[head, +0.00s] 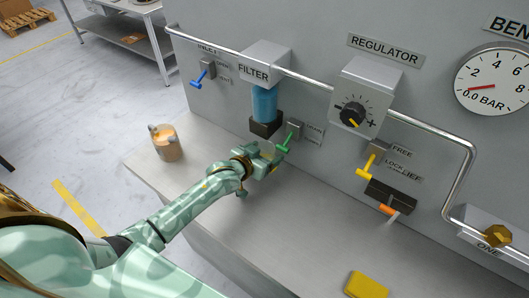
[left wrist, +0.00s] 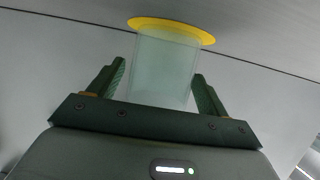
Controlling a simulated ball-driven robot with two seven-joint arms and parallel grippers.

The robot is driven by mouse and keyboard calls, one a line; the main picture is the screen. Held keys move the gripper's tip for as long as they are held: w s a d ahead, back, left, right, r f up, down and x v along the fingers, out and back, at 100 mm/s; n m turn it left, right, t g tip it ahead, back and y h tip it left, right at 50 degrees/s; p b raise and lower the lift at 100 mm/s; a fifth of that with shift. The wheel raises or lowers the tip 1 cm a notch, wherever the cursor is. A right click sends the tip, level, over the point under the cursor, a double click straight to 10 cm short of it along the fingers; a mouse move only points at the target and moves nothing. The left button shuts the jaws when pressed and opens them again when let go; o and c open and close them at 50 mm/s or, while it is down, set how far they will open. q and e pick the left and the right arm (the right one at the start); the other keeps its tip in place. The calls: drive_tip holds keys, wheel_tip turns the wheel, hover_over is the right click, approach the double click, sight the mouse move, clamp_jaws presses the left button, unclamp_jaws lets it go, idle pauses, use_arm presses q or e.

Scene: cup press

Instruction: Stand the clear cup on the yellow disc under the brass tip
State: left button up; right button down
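My left gripper (head: 266,163) is low beside the wall, below the filter's black block (head: 265,128). In the left wrist view, the clear cup (left wrist: 163,75) is between the two fingers of my left gripper (left wrist: 159,80). A gap shows beside the left finger; the right finger is very close to the cup. The fingers look open around it. The cup's far end meets the yellow disc (left wrist: 205,36), and it seems to stand on it. In the head view the cup is not made out behind the gripper. The brass tip is not made out. My right gripper is not in view.
A green lever (head: 287,140) is close to my left gripper. A tan container (head: 165,143) stands at the bench's left end. A yellow block (head: 366,285) lies near the front. A yellow lever (head: 367,166) and an orange-tipped part (head: 388,210) stick out at right. The middle bench is clear.

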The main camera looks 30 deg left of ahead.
use_arm(q)
drive_tip(key=shift+r, duration=0.25)
drive_tip(key=p+v, duration=0.3)
drive_tip(key=v, duration=0.9)
drive_tip(key=shift+f+p, duration=0.2)
drive_tip(key=shift+p, duration=0.1)
